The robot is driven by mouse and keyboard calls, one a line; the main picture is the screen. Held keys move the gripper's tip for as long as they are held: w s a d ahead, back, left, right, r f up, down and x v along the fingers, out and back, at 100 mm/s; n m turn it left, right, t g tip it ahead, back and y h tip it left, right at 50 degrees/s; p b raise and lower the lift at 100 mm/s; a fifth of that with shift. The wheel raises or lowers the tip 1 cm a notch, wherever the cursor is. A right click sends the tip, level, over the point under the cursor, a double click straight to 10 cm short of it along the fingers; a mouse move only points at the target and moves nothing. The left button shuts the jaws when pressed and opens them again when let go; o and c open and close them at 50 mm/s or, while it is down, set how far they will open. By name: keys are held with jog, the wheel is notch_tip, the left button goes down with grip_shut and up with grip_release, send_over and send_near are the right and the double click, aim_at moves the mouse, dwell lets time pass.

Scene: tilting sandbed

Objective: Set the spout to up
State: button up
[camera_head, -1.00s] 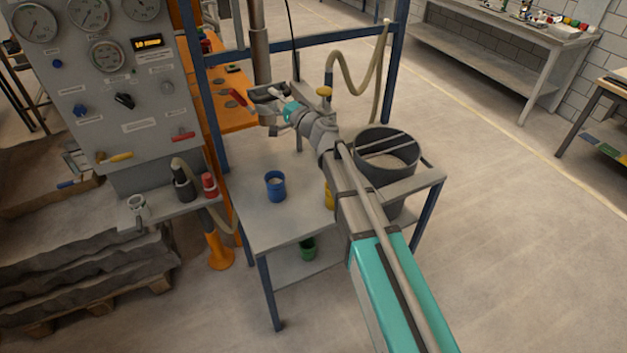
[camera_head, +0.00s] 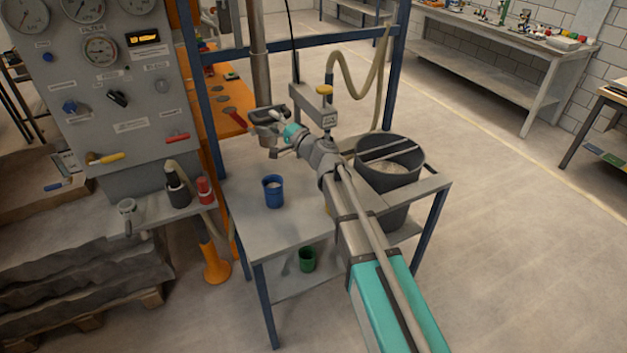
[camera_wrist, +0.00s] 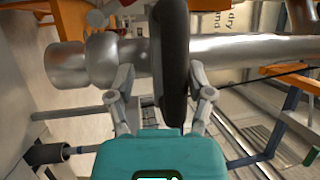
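My gripper (camera_wrist: 160,76) has its two fingers on either side of a dark, thick-edged part (camera_wrist: 172,55) in the wrist view. A gap shows at the left finger; the right finger is very close to the part, and I cannot tell if it touches. A shiny metal pipe (camera_wrist: 85,62) crosses behind it. In the head view my gripper (camera_head: 279,123) is at the same dark part (camera_head: 268,112), low on the upright pipe (camera_head: 256,50) above the table. I cannot tell for sure which piece is the spout or how it is turned.
The metal table (camera_head: 245,232) holds a blue cup (camera_head: 273,192), and a dark bucket (camera_head: 402,160) stands at its right. A blue frame (camera_head: 400,60) rises around it. A gauge panel (camera_head: 125,100) is at left. Open floor (camera_head: 520,250) lies to the right.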

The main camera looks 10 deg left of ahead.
jog(key=shift+f+b, duration=2.45)
jog(key=shift+f, duration=0.35)
jog(key=s+d+f+n+g+h, duration=0.1)
jog(key=s+d+f+n+g, duration=0.2)
jog(key=s+d, duration=0.7)
jog(key=shift+d+f+p, duration=0.25)
jog(key=shift+d+p, duration=0.05)
jog(key=shift+d, duration=1.05)
notch_tip(320, 180, up, 8)
jog(key=w+a+m+h+p, duration=0.1)
jog(key=m+p, duration=0.3)
jog(key=p, duration=0.6)
jog(key=shift+w+a+f+m+t+h, duration=0.15)
jog(key=shift+w+a+m+t+h, duration=0.25)
jog(key=shift+w+h, duration=0.35)
jog(key=shift+f, duration=0.1)
